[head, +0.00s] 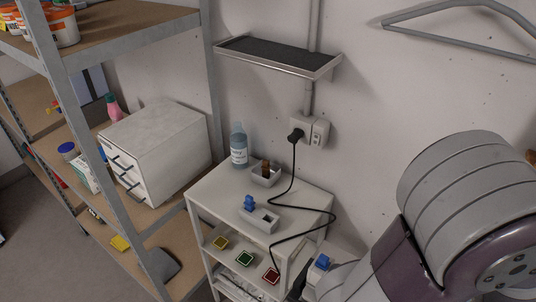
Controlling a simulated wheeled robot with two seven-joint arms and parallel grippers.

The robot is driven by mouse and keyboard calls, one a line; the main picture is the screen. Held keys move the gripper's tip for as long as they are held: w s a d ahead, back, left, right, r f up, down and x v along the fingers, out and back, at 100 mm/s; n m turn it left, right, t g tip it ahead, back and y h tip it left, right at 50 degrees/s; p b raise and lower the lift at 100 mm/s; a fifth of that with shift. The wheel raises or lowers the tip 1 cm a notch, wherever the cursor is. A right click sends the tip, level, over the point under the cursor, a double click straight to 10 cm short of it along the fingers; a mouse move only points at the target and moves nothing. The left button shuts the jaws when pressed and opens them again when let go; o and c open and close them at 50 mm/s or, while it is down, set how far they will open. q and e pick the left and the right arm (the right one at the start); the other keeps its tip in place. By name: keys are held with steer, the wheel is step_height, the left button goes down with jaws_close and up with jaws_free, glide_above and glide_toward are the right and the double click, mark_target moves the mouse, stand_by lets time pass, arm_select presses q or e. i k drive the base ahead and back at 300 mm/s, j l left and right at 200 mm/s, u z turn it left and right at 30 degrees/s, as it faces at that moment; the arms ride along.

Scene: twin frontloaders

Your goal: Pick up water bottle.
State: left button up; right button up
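A blue translucent water bottle (239,146) with a white label stands upright at the back left of a small white shelf cart (215,192), close to the wall. My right arm fills the lower right of the head view, to the right of the cart and well apart from the bottle. Its gripper cannot be made out; the end of the arm runs down to the bottom edge. My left gripper and arm are not in view.
On the cart top are a small tray with a brown item (266,169), a tray with a blue item (250,203), and a black cable (334,214) from the wall outlet (308,131). A wall shelf (280,54) hangs above. A metal rack (96,142) with a drawer box (156,142) stands left.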

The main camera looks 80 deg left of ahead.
mark_target(239, 139)
steer(key=l+u, duration=0.1)
steer(key=u, duration=2.7)
steer(key=i+u, duration=0.1)
steer(key=u, duration=0.2)
steer(key=i+j+z, duration=0.1)
steer(key=z, duration=0.4)
steer(key=i+j+z, duration=0.1)
steer(key=z, duration=0.35)
steer(key=j+z, duration=0.25)
steer(key=z, duration=0.25)
steer(key=j+z, duration=0.5)
steer(key=j, duration=1.5)
steer(key=i, duration=0.05)
